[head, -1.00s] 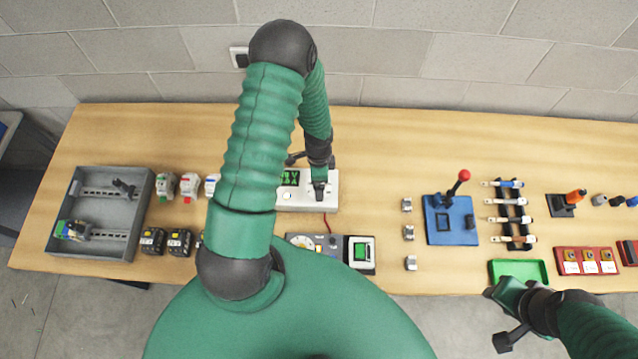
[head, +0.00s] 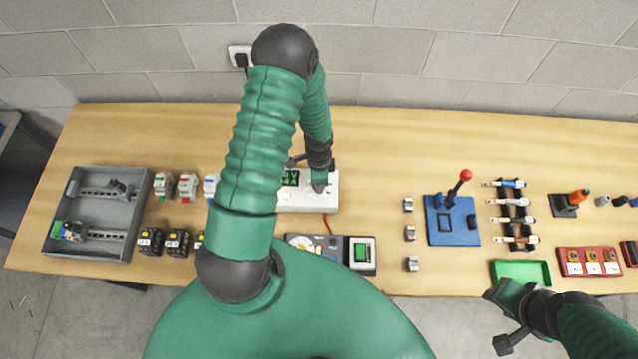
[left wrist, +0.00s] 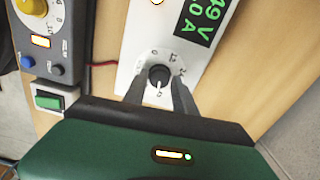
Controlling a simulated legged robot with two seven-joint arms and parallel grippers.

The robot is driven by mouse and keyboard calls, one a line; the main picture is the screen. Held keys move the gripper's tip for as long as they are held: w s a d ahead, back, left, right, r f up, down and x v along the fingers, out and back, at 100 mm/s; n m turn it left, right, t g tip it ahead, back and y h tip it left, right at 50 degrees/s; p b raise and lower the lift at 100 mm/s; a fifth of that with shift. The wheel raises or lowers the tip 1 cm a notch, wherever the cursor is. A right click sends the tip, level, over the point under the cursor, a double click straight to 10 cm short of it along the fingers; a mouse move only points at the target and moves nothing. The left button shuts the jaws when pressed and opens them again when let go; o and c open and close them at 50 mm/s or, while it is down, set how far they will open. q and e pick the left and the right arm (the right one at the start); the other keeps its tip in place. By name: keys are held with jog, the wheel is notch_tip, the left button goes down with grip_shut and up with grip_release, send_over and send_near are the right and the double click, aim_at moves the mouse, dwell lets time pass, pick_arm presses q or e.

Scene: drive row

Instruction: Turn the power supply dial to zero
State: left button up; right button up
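The power supply (head: 300,200) is a white box with a green display (head: 290,178) on the bench; the left wrist view shows part of its lit V and A readout (left wrist: 202,20). Its dial (left wrist: 159,76) is a small dark knob with a light pointer mark toward the bottom of that view, on a ring of printed numbers. My left gripper (left wrist: 159,82) is over the dial, one finger on each side, seemingly with small gaps to the knob. In the head view my left gripper (head: 319,184) hides the dial. My right gripper (head: 500,315) is near the bench's front edge; its fingers are unclear.
A grey tray (head: 140,215) is at left. A blue lever base (head: 440,235) and a green tray (head: 545,272) are at right. Bench behind the supply is clear.

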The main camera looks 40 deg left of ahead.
pick_arm(q)
jog(key=c, duration=0.5)
jog(key=n, duration=0.5)
jog(key=shift+n, duration=0.4)
jog(key=n, duration=0.4)
jog(key=shift+b, duration=0.3)
jog(key=n, duration=0.7)
jog(key=shift+n, duration=0.4)
jog(key=o, duration=0.6)
jog(key=shift+n, duration=1.2)
jog(key=o, duration=1.3)
jog(key=shift+o, duration=0.2)
